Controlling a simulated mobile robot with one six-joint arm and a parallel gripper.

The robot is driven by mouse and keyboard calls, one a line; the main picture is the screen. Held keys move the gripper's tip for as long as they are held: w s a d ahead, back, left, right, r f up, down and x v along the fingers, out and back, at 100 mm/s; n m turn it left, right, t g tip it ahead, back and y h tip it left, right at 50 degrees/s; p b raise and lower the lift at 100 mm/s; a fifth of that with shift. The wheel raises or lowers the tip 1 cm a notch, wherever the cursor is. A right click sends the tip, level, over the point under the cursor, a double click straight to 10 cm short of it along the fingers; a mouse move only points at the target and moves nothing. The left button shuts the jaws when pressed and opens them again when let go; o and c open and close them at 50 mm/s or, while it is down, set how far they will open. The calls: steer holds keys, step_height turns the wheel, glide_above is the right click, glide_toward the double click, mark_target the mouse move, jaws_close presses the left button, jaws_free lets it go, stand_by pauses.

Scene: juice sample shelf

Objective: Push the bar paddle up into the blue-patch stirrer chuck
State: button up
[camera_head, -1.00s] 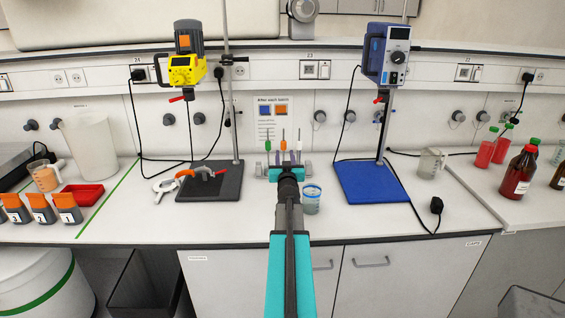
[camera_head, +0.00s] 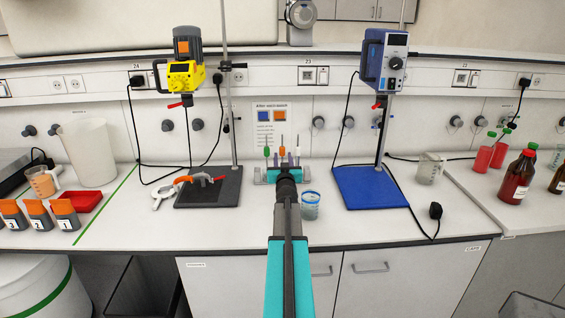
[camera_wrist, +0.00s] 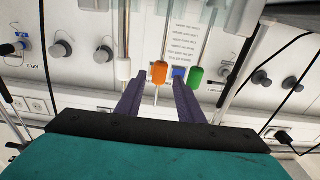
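Paddles stand in a rack (camera_head: 262,176) at the back of the bench, with green (camera_head: 267,151), orange (camera_head: 282,149) and white (camera_head: 297,152) collars. I cannot tell which is the bar paddle. My gripper (camera_wrist: 158,87) is open, with purple fingers apart. The orange collar (camera_wrist: 159,72) shows between the fingertips in the wrist view, apparently ahead of them. The green collar (camera_wrist: 196,76) is to the right and the white collar (camera_wrist: 123,69) to the left. The blue stirrer (camera_head: 385,62) hangs on a stand at right, a yellow stirrer (camera_head: 181,75) at left. No blue patch on a chuck is clear.
A blue-rimmed beaker (camera_head: 310,205) stands just right of my arm. The blue base plate (camera_head: 372,190) is at right, with a glass beaker (camera_head: 430,168) beyond.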

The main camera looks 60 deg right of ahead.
mark_target(282, 152)
steer(key=shift+x, duration=2.9)
jaws_close()
steer(key=shift+r, duration=0.1)
steer(key=shift+r+p, duration=2.3)
steer(key=shift+r, duration=0.15)
